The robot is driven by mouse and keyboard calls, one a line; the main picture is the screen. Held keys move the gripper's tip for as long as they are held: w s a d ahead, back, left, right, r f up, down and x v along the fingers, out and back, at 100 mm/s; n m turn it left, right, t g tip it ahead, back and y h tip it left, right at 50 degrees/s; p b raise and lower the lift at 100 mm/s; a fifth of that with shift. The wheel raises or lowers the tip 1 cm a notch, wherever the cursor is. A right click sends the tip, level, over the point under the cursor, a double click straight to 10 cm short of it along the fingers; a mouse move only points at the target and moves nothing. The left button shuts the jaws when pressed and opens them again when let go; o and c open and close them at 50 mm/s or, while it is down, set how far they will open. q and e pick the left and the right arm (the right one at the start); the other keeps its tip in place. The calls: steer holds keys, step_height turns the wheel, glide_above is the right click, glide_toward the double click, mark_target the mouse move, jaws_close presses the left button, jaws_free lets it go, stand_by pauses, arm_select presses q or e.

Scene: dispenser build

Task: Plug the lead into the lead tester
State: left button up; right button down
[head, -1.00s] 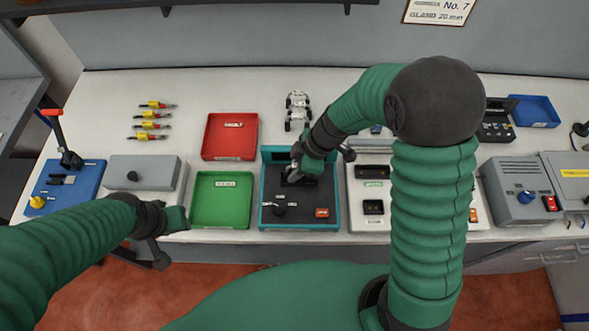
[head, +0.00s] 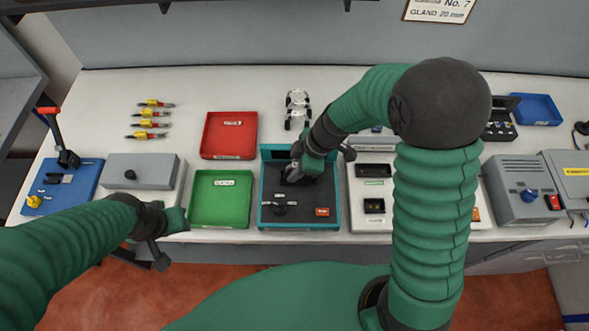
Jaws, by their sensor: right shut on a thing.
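My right gripper (head: 295,172) is shut over the back middle of a teal-framed unit with a dark top (head: 292,217). What it holds is dark and mostly hidden by the gripper, so I cannot make out the lead. A pale panel with two black sockets (head: 374,206) and a green label stands just right of this unit, partly behind my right arm. I cannot tell for sure which of the two is the lead tester. My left gripper (head: 165,245) hangs low at the bench's front edge, away from both. Its jaws do not show clearly.
A green tray (head: 193,205) and a red tray (head: 205,138) stand left of the teal unit. Several yellow-red pieces (head: 150,124) lie at the back left. A grey box (head: 145,172) and a blue lever base (head: 68,185) stand at the left. A grey switch box (head: 515,210) stands right.

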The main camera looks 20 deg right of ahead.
steer(key=c, duration=1.3)
jaws_free()
steer(key=shift+f, duration=0.1)
steer(key=shift+o, duration=0.2)
steer(key=shift+s, duration=0.1)
